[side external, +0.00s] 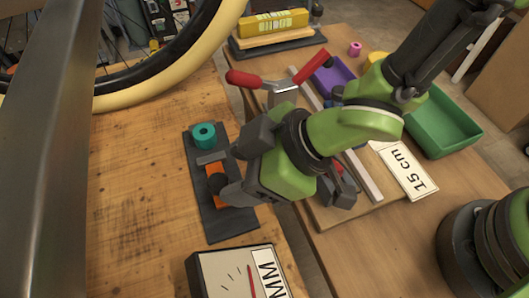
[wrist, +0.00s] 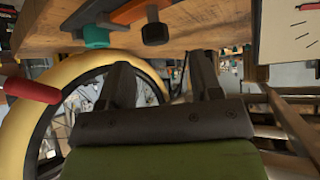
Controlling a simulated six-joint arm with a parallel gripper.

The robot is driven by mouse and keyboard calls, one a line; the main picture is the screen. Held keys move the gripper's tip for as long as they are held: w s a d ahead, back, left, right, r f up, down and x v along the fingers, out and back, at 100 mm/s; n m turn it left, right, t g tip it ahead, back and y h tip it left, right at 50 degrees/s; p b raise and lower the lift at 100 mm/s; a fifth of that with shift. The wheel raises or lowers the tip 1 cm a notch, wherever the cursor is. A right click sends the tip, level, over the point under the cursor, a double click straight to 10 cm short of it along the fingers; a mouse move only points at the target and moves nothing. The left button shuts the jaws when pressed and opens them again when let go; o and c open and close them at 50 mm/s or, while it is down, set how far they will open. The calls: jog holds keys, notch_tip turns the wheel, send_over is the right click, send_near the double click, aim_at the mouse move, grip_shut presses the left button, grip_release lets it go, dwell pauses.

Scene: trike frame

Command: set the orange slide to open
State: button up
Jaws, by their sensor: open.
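The orange slide (side external: 213,170) lies on a dark base plate (side external: 220,228) on the wooden bench, partly hidden by my gripper. It carries a black knob (side external: 215,183), which also shows in the wrist view (wrist: 155,31) below the orange slide (wrist: 130,11). A teal ring (side external: 204,134) and a grey bar (side external: 211,157) sit at the plate's upper end. My gripper (side external: 236,165) is open, its fingers apart beside the slide at its right. In the wrist view the open fingers (wrist: 162,82) have nothing between them, and the knob is beyond them. Whether a finger touches the slide is unclear.
A dial gauge (side external: 238,272) stands at the plate's near end. A red-handled clamp (side external: 285,88) rises behind my gripper. A bike wheel (side external: 180,65) and a metal post (side external: 45,150) stand left. The bench left of the plate is clear.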

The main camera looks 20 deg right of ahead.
jog(key=v, duration=0.5)
jog(key=shift+d, duration=0.1)
dwell(0.3)
jog(key=w+d+r+m+t+h, duration=0.2)
jog(key=w+d+r+m, duration=0.15)
jog(key=d+r, duration=0.35)
jog(key=w+d+r+m+t+h, duration=0.2)
jog(key=d+r+m, duration=0.3)
jog(key=d, duration=0.4)
jog(key=s+d+r+m+h, duration=0.1)
jog(key=s+d+r+m, duration=0.2)
jog(key=s+d+m, duration=0.1)
jog(key=s+d+r+m+h, duration=0.1)
jog(key=s+d+r+m, duration=0.1)
jog(key=s+d+m, duration=0.2)
jog(key=s+d, duration=0.2)
jog(key=s, duration=0.2)
jog(key=shift+d+r+g, duration=0.3)
jog(key=shift+r+g, duration=0.05)
jog(key=shift+g, duration=0.05)
